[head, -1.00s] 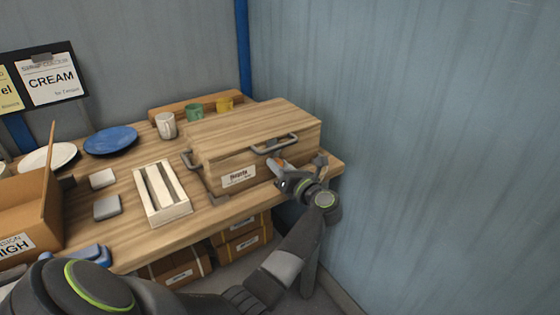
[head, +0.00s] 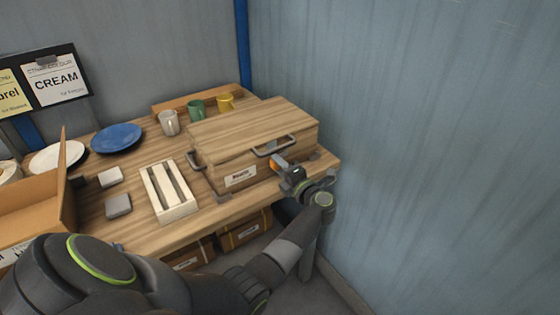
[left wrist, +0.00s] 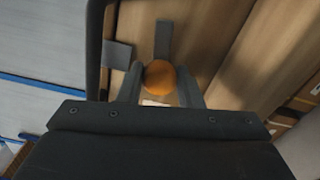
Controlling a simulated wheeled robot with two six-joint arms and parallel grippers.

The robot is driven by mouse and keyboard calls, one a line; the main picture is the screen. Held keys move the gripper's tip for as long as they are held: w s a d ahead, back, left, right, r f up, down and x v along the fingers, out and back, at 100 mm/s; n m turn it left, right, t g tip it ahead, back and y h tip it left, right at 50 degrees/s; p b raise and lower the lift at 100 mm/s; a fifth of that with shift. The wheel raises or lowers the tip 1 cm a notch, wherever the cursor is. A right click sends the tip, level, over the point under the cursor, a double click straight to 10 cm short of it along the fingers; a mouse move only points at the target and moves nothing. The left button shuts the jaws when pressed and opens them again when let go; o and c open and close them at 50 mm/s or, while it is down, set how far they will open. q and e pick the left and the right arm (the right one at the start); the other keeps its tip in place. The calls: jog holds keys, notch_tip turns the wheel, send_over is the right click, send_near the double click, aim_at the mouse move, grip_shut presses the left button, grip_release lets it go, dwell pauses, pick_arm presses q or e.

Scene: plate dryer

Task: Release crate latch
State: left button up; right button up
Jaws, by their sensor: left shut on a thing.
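A wooden crate (head: 250,133) with a closed lid stands at the right end of the table, with grey handles (head: 273,146) and a white label on its front. The latch's orange knob (head: 274,166) is at the crate's front right. It also shows as a round orange ball in the left wrist view (left wrist: 159,78), with a dark grey strip (left wrist: 163,40) just beyond it. My left gripper (head: 281,167) is shut on the knob, with one finger on each side of it (left wrist: 159,88). Most of the latch is hidden by the gripper. My right gripper is not in view.
A slatted wooden rack (head: 168,190), grey blocks (head: 118,206), a blue plate (head: 116,138) and mugs (head: 168,122) are left of and behind the crate. An open cardboard box (head: 40,200) is at far left. A blue wall (head: 420,150) stands close at right.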

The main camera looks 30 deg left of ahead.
pick_arm(q)
jog(key=shift+m+p, duration=0.6)
jog(key=shift+m, duration=0.5)
jog(key=o, duration=0.9)
